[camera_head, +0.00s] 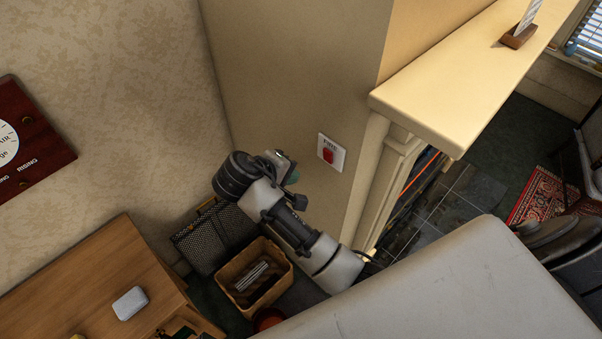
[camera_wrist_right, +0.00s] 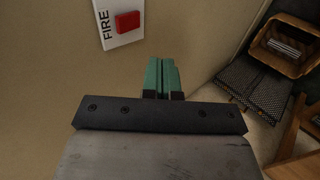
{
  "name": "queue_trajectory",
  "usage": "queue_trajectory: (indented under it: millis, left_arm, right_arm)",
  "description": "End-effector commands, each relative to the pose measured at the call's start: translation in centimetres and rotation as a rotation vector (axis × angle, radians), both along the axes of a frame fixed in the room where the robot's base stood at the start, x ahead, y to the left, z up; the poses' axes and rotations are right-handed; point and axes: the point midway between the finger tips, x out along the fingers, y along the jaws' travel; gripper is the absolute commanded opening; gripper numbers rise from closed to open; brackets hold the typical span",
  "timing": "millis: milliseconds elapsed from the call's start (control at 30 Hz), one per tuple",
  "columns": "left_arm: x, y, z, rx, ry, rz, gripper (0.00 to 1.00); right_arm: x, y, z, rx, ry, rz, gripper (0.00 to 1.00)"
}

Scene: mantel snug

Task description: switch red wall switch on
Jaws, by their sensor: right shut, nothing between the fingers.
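The red wall switch (camera_head: 328,156) sits on a white plate (camera_head: 339,151) on the beige wall beside the mantel. In the right wrist view the red switch (camera_wrist_right: 128,22) shows at the top, on its plate marked FIRE. My right gripper (camera_head: 291,175) is just left of and below the switch in the head view, apart from it. In the wrist view its green fingertips (camera_wrist_right: 161,77) are together with nothing between them, below and right of the switch. Whether the switch is on or off I cannot tell. My left gripper is not in view.
A cream mantel shelf (camera_head: 440,95) juts out right of the switch. Below my right arm stand a wicker basket (camera_head: 232,272) and a black mesh screen (camera_head: 208,240). A wooden cabinet (camera_head: 75,285) stands at lower left. The wall around the switch is clear.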

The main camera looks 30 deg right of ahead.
Motion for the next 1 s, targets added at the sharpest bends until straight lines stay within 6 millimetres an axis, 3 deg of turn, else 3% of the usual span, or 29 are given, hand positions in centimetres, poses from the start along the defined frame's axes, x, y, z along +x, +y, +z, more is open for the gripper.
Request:
queue_trajectory:
  millis: [200,367,767,867,967,1000]
  left_arm:
    - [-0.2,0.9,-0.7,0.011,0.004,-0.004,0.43]
    - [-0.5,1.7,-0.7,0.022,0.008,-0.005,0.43]
    - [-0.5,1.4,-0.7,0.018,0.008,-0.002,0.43]
    - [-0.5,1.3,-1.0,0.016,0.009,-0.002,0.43]
    - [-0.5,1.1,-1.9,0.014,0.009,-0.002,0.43]
    - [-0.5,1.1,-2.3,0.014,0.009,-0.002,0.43]
  right_arm:
    - [-0.5,1.6,0.9,0.0,0.0,0.0,0.0]
    - [-0.6,1.7,1.1,-0.001,0.0,-0.001,0.0]
    - [-0.6,1.7,1.0,-0.001,0.001,0.0,0.0]
    - [-0.5,1.6,-0.4,0.001,0.014,0.017,0.0]
    - [-0.3,1.4,-4.6,0.014,0.05,0.069,0.0]
    - [-0.3,1.4,-7.1,0.026,0.07,0.099,0.0]
